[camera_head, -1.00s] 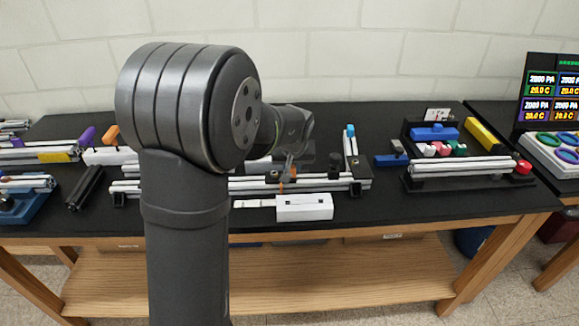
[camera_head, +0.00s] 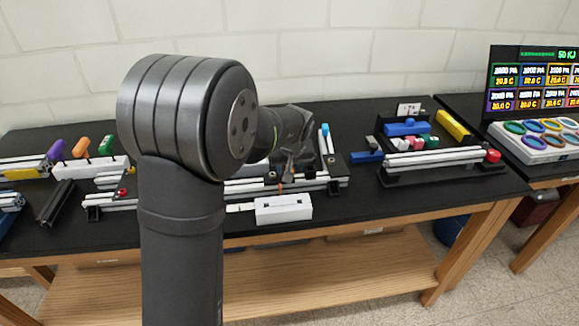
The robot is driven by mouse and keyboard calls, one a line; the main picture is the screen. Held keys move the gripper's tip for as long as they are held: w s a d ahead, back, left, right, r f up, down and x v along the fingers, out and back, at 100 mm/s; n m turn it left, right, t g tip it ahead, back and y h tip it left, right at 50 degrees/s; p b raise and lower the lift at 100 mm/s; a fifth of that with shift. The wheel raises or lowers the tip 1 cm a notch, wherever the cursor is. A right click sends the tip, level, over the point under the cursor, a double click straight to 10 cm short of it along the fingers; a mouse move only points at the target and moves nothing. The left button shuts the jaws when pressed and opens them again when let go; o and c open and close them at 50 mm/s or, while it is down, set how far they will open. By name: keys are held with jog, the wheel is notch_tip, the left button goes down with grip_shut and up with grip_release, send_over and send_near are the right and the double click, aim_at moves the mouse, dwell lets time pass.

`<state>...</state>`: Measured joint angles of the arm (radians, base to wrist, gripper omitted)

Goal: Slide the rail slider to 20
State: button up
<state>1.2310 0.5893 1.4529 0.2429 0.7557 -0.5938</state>
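The rail assembly (camera_head: 318,184) is a set of silver extrusion bars on the black table, partly hidden behind my arm. A small orange-brown piece (camera_head: 280,188), perhaps the rail slider, shows at the bars just below my gripper. My gripper (camera_head: 287,174) points down over the bars, right at or touching that piece. The fingers are small and dark here, so I cannot tell whether they are open or shut on it. No scale number, such as 20, can be read.
A white box (camera_head: 283,208) with slots lies in front of the rail. A blue-capped post (camera_head: 325,130) rises behind its right end. Another rail with a red knob (camera_head: 492,156) stands to the right.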

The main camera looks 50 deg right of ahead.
jog(key=shift+r, duration=0.1)
jog(key=v, duration=1.7)
jog(key=shift+r, duration=0.1)
jog(key=shift+c, duration=1.1)
jog(key=shift+w+a+f, duration=0.15)
jog(key=shift+f, duration=0.1)
jog(key=c, duration=0.4)
jog(key=w+f+n+g, duration=0.1)
jog(key=f+n, duration=0.1)
jog(key=n, duration=0.1)
jog(key=w+a+f+n+g, duration=0.1)
jog(key=w+f+n+g, duration=0.1)
jog(key=n, duration=0.1)
jog(key=w+a+f+n+g, duration=0.1)
jog(key=w+f+n+g, duration=0.1)
jog(key=n, duration=0.1)
jog(key=shift+w+f, duration=0.2)
jog(key=shift+f, duration=0.05)
grip_shut()
jog(key=n+g+h, duration=0.3)
jog(key=n+g, duration=0.2)
jog(key=n, duration=0.4)
send_near(276, 174)
jog(key=x, duration=0.2)
jog(key=r+x, duration=0.1)
jog(key=x, duration=0.2)
jog(key=s+d+x, duration=0.1)
jog(key=x, duration=0.2)
jog(key=shift+r, duration=0.15)
